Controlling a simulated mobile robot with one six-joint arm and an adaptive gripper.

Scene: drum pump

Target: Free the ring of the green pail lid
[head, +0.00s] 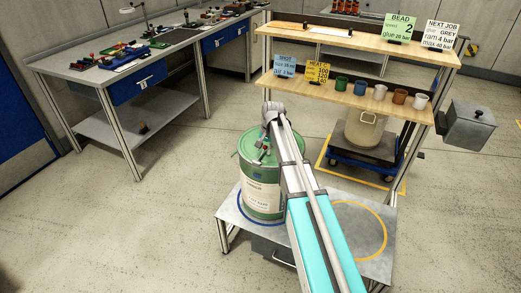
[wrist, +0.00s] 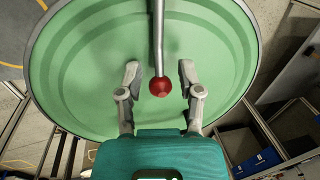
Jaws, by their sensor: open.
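The green pail (head: 262,190) stands upright on a low grey metal stand, inside a blue ring mark. Its green lid (wrist: 95,60) fills much of the wrist view, with round grooves and a pale rim. A metal lever (wrist: 158,35) with a red ball knob (wrist: 160,87) reaches down the picture over the lid. My gripper (wrist: 159,72) is open, one finger on each side of the lever and knob, with visible gaps to both. In the head view my gripper (head: 263,153) is at the pail's top, partly hidden by my arm. The ring's fastening cannot be made out.
The low stand (head: 232,212) has a free yellow-ringed spot at right. Behind it, a shelf rack (head: 345,93) holds several cups and cards. A beige pail (head: 364,128) stands under the rack. A grey box (head: 467,125) hangs at right. A workbench (head: 95,75) stands at left.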

